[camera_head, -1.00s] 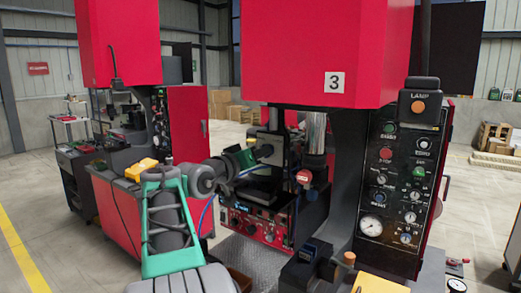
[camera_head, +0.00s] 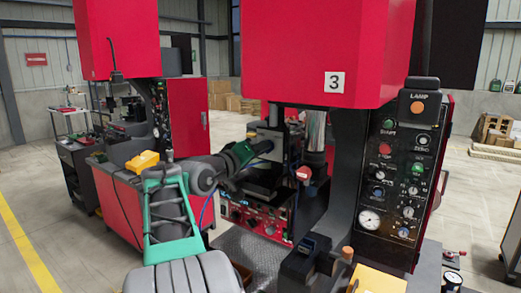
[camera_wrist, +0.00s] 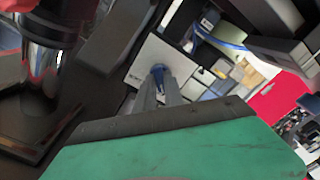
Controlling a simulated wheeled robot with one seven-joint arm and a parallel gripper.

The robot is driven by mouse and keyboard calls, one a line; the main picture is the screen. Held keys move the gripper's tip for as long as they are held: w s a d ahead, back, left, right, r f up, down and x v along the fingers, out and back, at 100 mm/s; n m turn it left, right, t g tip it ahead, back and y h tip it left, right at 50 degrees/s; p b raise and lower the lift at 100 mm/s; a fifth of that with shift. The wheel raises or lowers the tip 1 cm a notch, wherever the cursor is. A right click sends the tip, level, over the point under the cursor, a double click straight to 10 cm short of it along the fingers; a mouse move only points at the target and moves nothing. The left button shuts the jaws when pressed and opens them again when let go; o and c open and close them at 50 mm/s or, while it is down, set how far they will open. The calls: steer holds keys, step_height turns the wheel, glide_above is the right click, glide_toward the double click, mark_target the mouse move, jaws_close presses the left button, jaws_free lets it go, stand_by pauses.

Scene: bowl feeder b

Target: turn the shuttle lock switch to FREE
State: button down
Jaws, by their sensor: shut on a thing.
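The lock switch is a small blue knob (camera_wrist: 158,72) on a pale grey plate (camera_wrist: 148,60) in the wrist view. The plate carries small lettering too blurred to read. My gripper (camera_wrist: 160,84) has its two grey fingers closed on the blue knob, and they hide part of it. I cannot tell which setting the knob points to. In the head view my gripper (camera_head: 264,147) reaches to the pale plate (camera_head: 272,140) under the red press head; the knob is hidden there.
The red press head (camera_head: 328,50) marked 3 overhangs my gripper. A dark control panel (camera_head: 398,170) with dials and buttons stands at right. A metal cylinder (camera_wrist: 42,65) and a dark column (camera_wrist: 115,35) are left of the fingers in the wrist view. A blue cable (camera_wrist: 215,42) runs to the right.

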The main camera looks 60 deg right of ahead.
steer(key=c, duration=1.4)
jaws_free()
steer(key=shift+c, duration=0.2)
steer(key=w+a+b, duration=0.1)
steer(key=a+b, duration=0.1)
steer(key=a, duration=0.5)
steer(key=shift+a, duration=0.35)
steer(key=shift+w, duration=0.1)
